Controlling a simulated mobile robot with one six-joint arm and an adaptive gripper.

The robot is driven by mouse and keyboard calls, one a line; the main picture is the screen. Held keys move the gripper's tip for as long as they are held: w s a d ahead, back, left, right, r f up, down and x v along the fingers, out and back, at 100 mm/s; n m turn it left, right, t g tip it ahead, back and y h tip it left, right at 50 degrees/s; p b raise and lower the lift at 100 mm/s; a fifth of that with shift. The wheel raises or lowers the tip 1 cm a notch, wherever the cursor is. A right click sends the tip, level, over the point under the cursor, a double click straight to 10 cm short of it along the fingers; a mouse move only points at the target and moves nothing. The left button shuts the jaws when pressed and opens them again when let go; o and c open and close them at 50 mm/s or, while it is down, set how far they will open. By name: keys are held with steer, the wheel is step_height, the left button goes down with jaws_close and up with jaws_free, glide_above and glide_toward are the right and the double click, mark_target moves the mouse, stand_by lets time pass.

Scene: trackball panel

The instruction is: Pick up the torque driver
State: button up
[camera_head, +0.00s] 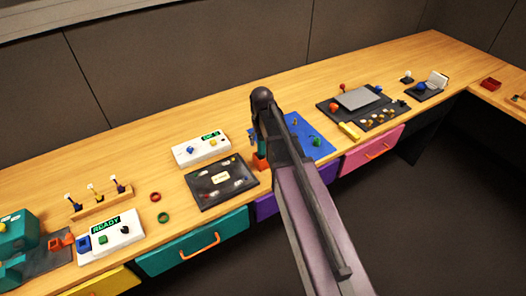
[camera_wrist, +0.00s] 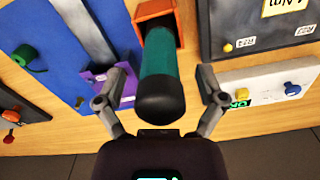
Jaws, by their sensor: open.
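The torque driver has a teal handle (camera_wrist: 158,58) with a black rounded end and sits in an orange square holder (camera_wrist: 180,20) in the wrist view. Its lower part is hidden inside the holder. My gripper (camera_wrist: 163,74) is open, with one finger on each side of the handle and a visible gap to each. In the head view, my arm partly hides the driver, and a bit of teal (camera_head: 262,147) shows above the red-orange holder (camera_head: 261,163).
A dark panel (camera_head: 222,197) and a white box with a green display (camera_head: 201,149) stand left of the holder in the head view. A blue board (camera_head: 318,142) with small parts lies to the right. The wooden bench top behind is clear.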

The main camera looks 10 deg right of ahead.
steer(key=shift+f, duration=0.3)
stand_by(0.5)
steer(key=c, duration=1.2)
